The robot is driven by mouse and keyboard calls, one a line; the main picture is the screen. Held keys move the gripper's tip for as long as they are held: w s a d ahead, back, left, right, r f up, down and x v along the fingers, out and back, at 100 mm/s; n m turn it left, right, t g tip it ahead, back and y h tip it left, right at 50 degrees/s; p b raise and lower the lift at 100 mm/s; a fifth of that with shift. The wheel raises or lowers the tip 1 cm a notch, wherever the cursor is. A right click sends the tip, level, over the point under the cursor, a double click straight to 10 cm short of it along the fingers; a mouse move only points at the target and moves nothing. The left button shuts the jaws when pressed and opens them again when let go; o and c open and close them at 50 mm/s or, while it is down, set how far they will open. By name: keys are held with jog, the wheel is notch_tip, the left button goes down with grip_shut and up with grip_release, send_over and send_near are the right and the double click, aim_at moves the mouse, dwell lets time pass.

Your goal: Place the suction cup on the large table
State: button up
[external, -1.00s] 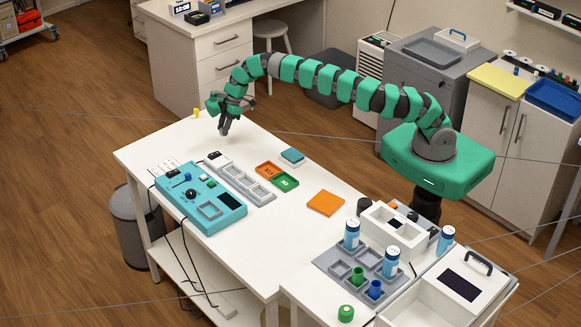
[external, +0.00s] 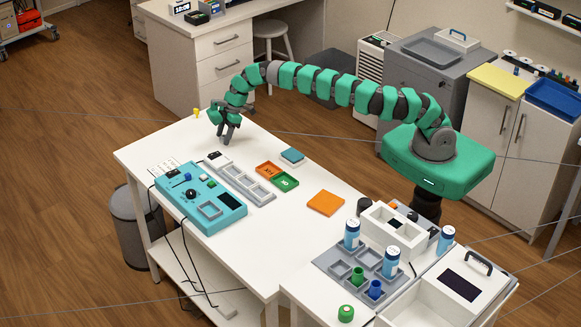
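The large white table (external: 240,235) fills the middle of the external view. A small yellow piece (external: 197,113) shows at its far left edge; it may be the suction cup, but it is too small to tell. My gripper (external: 226,138) points down just above or at the tabletop near the far corner, to the right of the yellow piece and apart from it. Its dark fingers are small, and their gap is unclear. I see nothing clearly held between them.
A teal device (external: 201,196), a grey tray strip (external: 240,180), orange and green trays (external: 285,182), a teal-topped block (external: 292,156) and an orange pad (external: 326,203) lie on the table. Blue-white bottles (external: 391,257) stand at front right. The table's near middle is clear.

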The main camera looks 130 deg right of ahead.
jog(key=shift+r, duration=0.1)
jog(key=v, duration=1.2)
jog(key=w+a+r+n+t, duration=0.1)
jog(key=w+a+r+t, duration=0.2)
jog(key=w+a+r, duration=1.3)
jog(key=w+a+r+t, duration=0.2)
jog(key=w+a+r, duration=0.2)
jog(key=a+r, duration=1.25)
jog(key=s+a+r+n+t, duration=0.1)
jog(key=s+a+r+t, duration=0.25)
jog(key=a+r, duration=1.2)
jog(key=s+a+r+t, duration=0.1)
jog(key=s+a+r, duration=0.3)
jog(key=s+a, duration=0.3)
jog(key=s+a+r+t, duration=0.1)
jog(key=s+a+r, duration=0.4)
jog(key=s+a, duration=0.2)
jog(key=shift+s+a+y, duration=0.15)
jog(key=shift+a+y, duration=0.25)
jog(key=shift+a, duration=0.45)
